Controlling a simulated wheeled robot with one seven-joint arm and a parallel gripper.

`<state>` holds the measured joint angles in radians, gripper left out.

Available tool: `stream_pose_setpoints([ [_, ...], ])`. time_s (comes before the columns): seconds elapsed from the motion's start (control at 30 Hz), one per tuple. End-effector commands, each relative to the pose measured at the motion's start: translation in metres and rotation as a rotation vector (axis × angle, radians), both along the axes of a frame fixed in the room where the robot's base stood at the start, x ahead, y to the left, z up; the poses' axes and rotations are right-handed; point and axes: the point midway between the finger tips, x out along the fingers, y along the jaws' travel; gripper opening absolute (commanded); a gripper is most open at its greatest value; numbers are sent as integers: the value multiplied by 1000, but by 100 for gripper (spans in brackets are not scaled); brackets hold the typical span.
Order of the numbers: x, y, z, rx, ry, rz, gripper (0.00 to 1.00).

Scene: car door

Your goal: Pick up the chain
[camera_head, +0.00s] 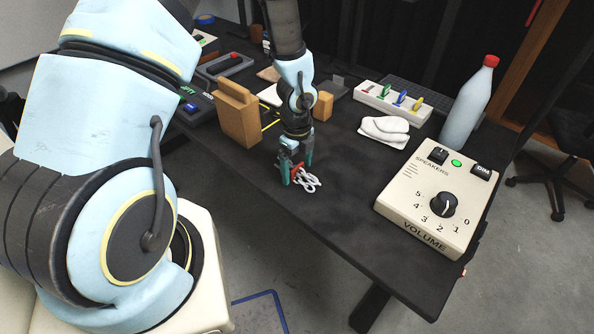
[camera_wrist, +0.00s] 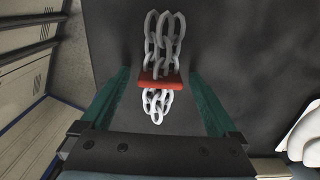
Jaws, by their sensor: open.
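The chain (camera_wrist: 165,42) is a bunch of pale grey-white links with a red band (camera_wrist: 160,80) around it. It lies on the dark table top. In the head view the chain (camera_head: 307,181) shows at the table's near edge, under and just right of my gripper (camera_head: 291,178). In the wrist view my gripper (camera_wrist: 160,108) is open, its two green fingers on either side of the chain and band, with gaps on both sides. Part of the red band is hidden behind the fingers in the head view.
A tan block (camera_head: 238,115) stands left of my gripper. A beige volume box (camera_head: 428,200), folded white cloth (camera_head: 385,131), bottle (camera_head: 468,105) and white switch strip (camera_head: 391,103) are to the right. The table between my gripper and the volume box is clear.

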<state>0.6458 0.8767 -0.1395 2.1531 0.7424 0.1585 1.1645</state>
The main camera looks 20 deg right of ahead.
Motion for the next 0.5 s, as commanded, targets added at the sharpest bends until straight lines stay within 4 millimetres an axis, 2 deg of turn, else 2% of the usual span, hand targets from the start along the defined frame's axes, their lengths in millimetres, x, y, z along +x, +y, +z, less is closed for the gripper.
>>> stream_pose_setpoints([
  [0.2, 0, 0, 0, -1, 0, 1, 94],
  [0.5, 0, 0, 0, -1, 0, 1, 60],
])
